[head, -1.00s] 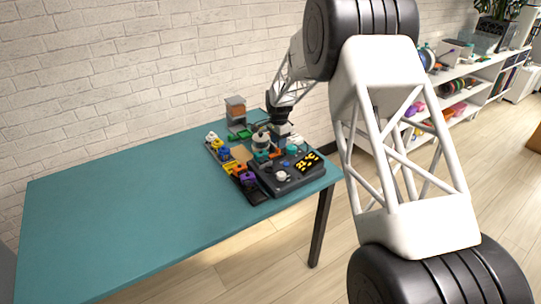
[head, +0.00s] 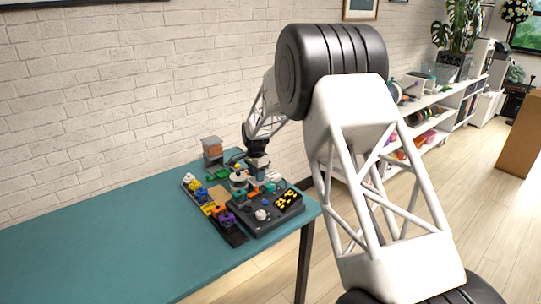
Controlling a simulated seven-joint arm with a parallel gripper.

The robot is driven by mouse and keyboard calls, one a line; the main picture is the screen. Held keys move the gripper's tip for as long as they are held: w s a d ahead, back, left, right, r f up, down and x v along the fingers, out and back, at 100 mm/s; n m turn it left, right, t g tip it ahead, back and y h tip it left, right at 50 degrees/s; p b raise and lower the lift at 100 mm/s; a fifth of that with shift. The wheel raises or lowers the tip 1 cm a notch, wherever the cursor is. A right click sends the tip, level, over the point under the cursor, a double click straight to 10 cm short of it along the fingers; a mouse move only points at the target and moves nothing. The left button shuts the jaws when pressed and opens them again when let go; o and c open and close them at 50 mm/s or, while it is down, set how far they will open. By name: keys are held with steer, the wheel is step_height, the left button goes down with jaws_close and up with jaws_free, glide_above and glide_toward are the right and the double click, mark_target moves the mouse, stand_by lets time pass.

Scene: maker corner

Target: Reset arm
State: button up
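My arm reaches from the right foreground over the far right part of the teal table (head: 110,250). My gripper (head: 258,174) points down at its end, low above the cluster of small parts, behind the dark device with a yellow lit display (head: 264,214). The fingers are small and dark here and blend into the parts, so I cannot tell whether they are open, shut, touching or holding something. A teal and pale round piece (head: 238,181) stands just left of the gripper.
A dark narrow tray (head: 234,238) with yellow, white, blue, orange and purple pieces lies left of the device. A grey and orange block (head: 212,151) stands behind, near the brick wall (head: 90,100). The table's left is clear. A white shelf (head: 441,128) stands at right.

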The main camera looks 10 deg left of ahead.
steer(key=s+d+r+n+t, duration=0.1)
steer(key=s+d+r+n, duration=0.3)
steer(key=s+d+r, duration=2.1)
steer(key=s+d+f+n, duration=0.1)
steer(key=s+d, duration=0.4)
steer(key=s, duration=1.2)
steer(key=s+d+f+n+t, duration=0.1)
steer(key=s+d+n, duration=0.2)
steer(key=s, duration=1.4)
steer(key=shift+d+n+t, duration=0.3)
steer(key=shift+d+n, duration=0.1)
steer(key=shift+d, duration=0.7)
